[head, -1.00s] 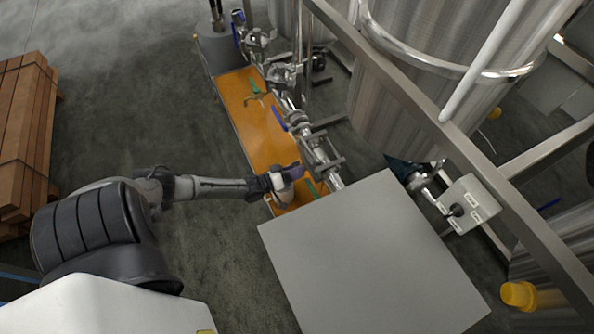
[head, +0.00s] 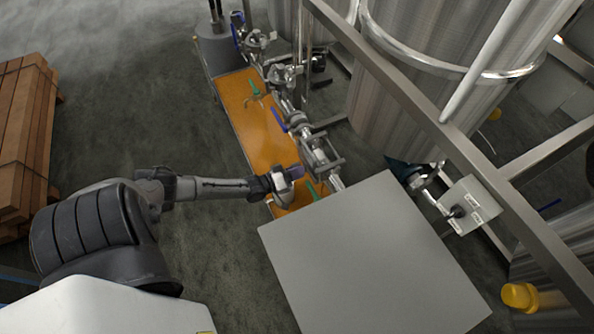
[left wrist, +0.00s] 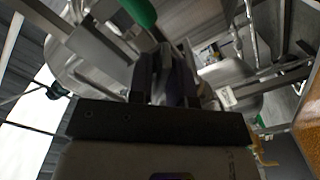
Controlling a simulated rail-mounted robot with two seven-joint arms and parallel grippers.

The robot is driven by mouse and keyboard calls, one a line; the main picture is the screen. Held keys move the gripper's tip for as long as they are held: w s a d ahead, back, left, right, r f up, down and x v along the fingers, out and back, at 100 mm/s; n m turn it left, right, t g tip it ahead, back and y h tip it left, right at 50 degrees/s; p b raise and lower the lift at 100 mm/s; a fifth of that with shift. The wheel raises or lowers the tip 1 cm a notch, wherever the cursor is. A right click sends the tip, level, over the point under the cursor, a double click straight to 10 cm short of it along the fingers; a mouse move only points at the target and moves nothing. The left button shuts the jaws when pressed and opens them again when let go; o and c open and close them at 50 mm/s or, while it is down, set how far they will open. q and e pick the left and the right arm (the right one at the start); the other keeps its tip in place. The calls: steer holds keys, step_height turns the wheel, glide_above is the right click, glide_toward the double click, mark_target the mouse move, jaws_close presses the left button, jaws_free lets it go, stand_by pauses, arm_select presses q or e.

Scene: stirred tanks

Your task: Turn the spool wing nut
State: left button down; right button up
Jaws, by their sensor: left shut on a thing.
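The steel pipe line with its clamped spool section (head: 318,157) runs beside the orange cart. My left gripper (head: 297,170) reaches in from the left, its dark purple fingers against the near side of this pipe section. In the left wrist view its fingers (left wrist: 166,78) are close together, shut on a small part at the pipe. I take this part to be the spool wing nut, but the fingers hide it almost fully. A green handle (left wrist: 138,10) shows just above the fingers in that view. My right gripper is not in view.
The orange cart top (head: 245,110) lies under the pipes. Blue-handled (head: 279,120) and green-handled (head: 255,88) valves stand farther along. A grey flat panel (head: 365,255) is close on the right. Large steel tanks (head: 420,70) and frame bars stand behind.

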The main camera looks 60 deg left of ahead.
arm_select(q)
steer(key=m+p, duration=0.1)
steer(key=m, duration=0.2)
steer(key=m+p, duration=0.1)
steer(key=m, duration=0.4)
steer(key=shift+p, duration=0.4)
steer(key=shift+f+m, duration=0.1)
steer(key=shift+m, duration=0.2)
stand_by(0.3)
steer(key=c, duration=1.1)
jaws_free()
steer(key=shift+o, duration=0.2)
steer(key=s+a+p, duration=0.1)
steer(key=s+p, duration=0.1)
steer(key=s, duration=1.1)
steer(key=shift+s, duration=0.4)
